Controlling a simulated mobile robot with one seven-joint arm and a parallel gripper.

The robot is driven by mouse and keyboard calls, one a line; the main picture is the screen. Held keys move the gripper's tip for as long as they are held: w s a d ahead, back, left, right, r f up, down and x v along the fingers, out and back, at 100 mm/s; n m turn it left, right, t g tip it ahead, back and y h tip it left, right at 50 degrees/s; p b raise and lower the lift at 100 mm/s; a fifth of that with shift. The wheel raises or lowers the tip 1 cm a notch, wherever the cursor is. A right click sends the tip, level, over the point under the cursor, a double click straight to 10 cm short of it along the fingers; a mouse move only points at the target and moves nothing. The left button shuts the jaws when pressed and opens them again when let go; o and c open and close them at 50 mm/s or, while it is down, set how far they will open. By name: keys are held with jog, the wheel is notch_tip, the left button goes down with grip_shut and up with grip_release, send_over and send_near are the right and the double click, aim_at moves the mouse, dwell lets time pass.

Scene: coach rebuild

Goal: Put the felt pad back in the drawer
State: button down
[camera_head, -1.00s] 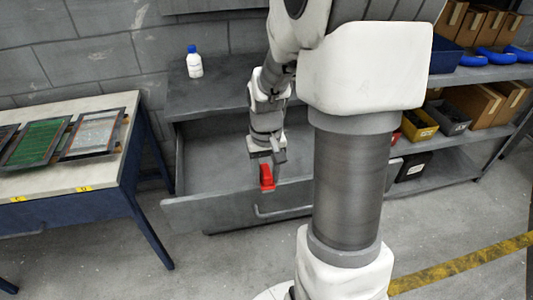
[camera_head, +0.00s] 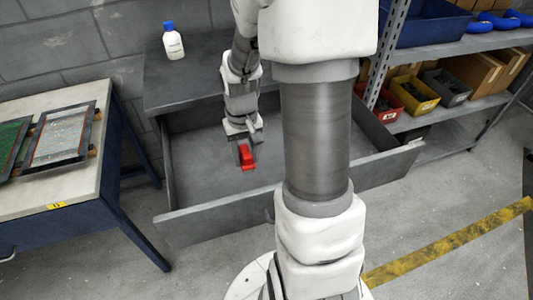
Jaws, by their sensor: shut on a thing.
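The felt pad (camera_head: 246,156) is a small red block. My gripper (camera_head: 247,161) is shut on it, pointing down, and holds it over the open drawer (camera_head: 185,228). The drawer is grey, wide and pulled out from the grey cabinet; the part of its floor that shows is bare. I cannot tell how high the pad is above the drawer floor. My own column hides part of the drawer on the right.
A white bottle with a blue cap (camera_head: 173,42) stands on the cabinet top (camera_head: 200,68). A workbench (camera_head: 62,187) with framed screens is at the left. Shelves with bins (camera_head: 412,95) are at the right. Yellow floor tape (camera_head: 450,243) crosses the front right.

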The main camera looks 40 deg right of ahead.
aim_at(248, 186)
notch_tip(248, 186, down, 10)
jog(key=shift+r+b, duration=0.1)
jog(key=shift+b, duration=1.15)
jog(key=shift+f, duration=0.25)
jog(key=shift+c, duration=2.1)
grip_release()
jog(key=shift+r, duration=0.1)
jog(key=shift+r, duration=0.1)
notch_tip(248, 186, up, 12)
jog(key=p, duration=0.3)
jog(key=shift+r, duration=0.1)
